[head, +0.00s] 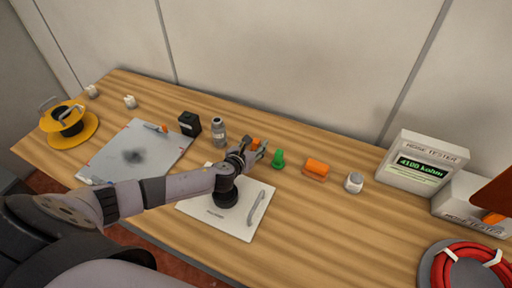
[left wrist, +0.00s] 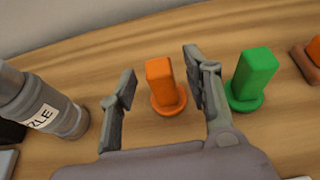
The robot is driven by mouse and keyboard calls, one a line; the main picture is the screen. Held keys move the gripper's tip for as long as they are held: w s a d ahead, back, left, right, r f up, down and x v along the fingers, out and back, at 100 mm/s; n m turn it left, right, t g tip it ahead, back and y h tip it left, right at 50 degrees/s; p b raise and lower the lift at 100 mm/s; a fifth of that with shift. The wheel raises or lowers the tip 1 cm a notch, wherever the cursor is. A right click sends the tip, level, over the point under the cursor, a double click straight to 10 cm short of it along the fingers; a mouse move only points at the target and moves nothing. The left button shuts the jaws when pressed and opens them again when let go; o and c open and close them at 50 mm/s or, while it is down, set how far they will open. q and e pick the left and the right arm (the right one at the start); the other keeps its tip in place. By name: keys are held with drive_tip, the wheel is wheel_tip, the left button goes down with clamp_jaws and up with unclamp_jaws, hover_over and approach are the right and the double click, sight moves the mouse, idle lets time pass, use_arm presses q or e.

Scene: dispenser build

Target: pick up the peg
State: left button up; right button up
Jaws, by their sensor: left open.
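An orange peg (left wrist: 163,85) with a round flanged base stands upright on the table. In the left wrist view it shows between the two fingers of my left gripper (left wrist: 160,68), which is open and empty. In the head view the orange peg (head: 255,143) is partly hidden behind my left gripper (head: 254,154). A green peg (left wrist: 250,80) of similar shape stands just right of the right-hand finger; it also shows in the head view (head: 278,158). I cannot tell whether a finger touches either peg. My right gripper is not in view.
A grey bottle (head: 218,133) and a black box (head: 189,123) stand left of the pegs. An orange block (head: 316,169) and a small white-grey jar (head: 354,182) stand to the right. A white board (head: 240,226) lies under my left arm. A tester (head: 423,160) stands farther right.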

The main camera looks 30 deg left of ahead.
use_arm(q)
drive_tip(key=shift+w+f, duration=0.25)
drive_tip(key=shift+w, duration=0.3)
drive_tip(key=shift+c, duration=0.4)
clamp_jaws()
